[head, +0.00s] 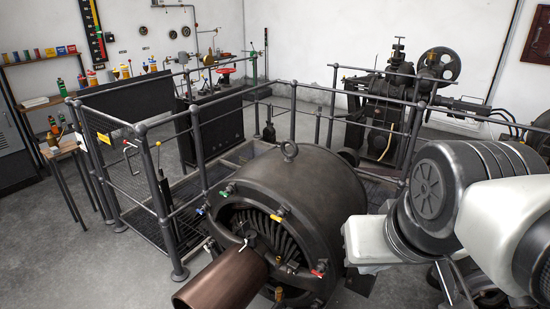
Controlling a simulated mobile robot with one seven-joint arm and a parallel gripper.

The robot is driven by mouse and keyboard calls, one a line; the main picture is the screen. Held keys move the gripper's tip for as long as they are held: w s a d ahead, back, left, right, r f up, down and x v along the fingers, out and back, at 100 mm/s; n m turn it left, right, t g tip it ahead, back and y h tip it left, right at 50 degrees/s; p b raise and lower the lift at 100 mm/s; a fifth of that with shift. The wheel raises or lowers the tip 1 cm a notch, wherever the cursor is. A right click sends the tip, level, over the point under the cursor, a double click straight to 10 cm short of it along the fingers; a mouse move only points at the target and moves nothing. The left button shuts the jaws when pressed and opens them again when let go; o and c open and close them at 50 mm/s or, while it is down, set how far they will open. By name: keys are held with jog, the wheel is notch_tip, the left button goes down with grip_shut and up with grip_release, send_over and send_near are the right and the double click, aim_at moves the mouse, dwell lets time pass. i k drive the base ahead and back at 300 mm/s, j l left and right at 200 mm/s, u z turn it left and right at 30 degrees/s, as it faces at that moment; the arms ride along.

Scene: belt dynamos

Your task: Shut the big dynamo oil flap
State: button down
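The big dynamo (325,185) is a dark, heavy cylinder with a lifting eye (289,150) on top, at the lower middle of the head view. Its open end faces me and shows dark windings, with a copper-brown shaft (225,280) sticking out toward the lower left. Small fittings sit around the open end: green (229,187), blue (200,211), yellow (280,214) and red (318,273). I cannot tell which part is the oil flap, or whether it is open. My arm comes in from the right, beside the dynamo; my gripper's fingers do not show.
A grey railing (142,129) surrounds a grated platform behind the dynamo. A machine with a wheel (441,64) stands at the back right. A small wooden table (60,149) with bottles and a shelf (40,61) with cans are at left. The left floor (70,260) is clear.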

aim_at(245, 226)
jog(key=k+j+z, duration=0.1)
jog(key=z, duration=0.4)
jog(key=k+j+z, duration=0.15)
jog(key=z, duration=0.35)
jog(key=k+j+z, duration=0.2)
jog(key=z, duration=0.3)
jog(key=k+j+z, duration=0.15)
jog(key=z, duration=0.35)
jog(key=k+j+z, duration=0.1)
jog(key=z, duration=0.4)
jog(key=k+z, duration=0.3)
jog(key=z, duration=0.15)
jog(key=k+j+z, duration=0.15)
jog(key=k+z, duration=0.15)
jog(key=k, duration=0.15)
jog(key=k+j+z, duration=0.1)
jog(key=k+z, duration=0.15)
jog(key=k, duration=0.2)
jog(key=k+j+u, duration=0.25)
jog(key=u, duration=0.15)
jog(key=k+j+u, duration=0.7)
jog(key=u, duration=0.15)
jog(key=k+j+u, duration=0.15)
jog(key=j+u, duration=0.25)
jog(key=j, duration=0.15)
jog(key=k+j+u, duration=0.1)
jog(key=j+u, duration=0.15)
jog(key=j, duration=0.3)
